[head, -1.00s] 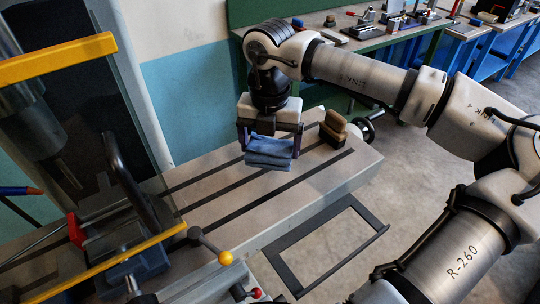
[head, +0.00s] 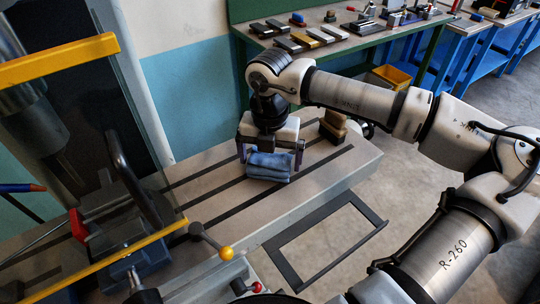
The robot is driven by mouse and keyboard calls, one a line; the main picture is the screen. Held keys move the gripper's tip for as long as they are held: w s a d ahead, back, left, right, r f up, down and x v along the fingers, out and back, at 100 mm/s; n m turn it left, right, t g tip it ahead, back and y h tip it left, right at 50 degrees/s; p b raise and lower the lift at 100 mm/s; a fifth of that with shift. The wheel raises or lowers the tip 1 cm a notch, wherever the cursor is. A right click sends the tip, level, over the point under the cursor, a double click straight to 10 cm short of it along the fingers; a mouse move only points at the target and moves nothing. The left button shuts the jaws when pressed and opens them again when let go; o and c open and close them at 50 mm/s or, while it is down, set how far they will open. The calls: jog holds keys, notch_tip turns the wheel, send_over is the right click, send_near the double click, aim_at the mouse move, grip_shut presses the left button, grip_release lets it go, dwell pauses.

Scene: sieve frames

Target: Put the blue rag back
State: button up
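The blue rag (head: 268,166) lies as a folded bundle on the grey slotted machine table, near its middle. My gripper (head: 270,159) points down over the rag, with one finger at its left side and one at its right side. The fingers are spread wide, and a narrow gap seems to show between the rag and the right finger. The rag looks to rest on the table. Its back edge is hidden under my gripper.
The machine table (head: 330,182) has dark slots and is bare in front of the rag. A brown brush-like block (head: 333,126) stands right behind. A yellow-knobbed lever (head: 226,253) and a clear guard with yellow bars (head: 110,262) are at the left.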

aim_at(270, 158)
notch_tip(270, 158, up, 12)
jog(key=b, duration=0.1)
jog(key=shift+r+b, duration=0.15)
jog(key=shift+b, duration=0.2)
dwell(0.4)
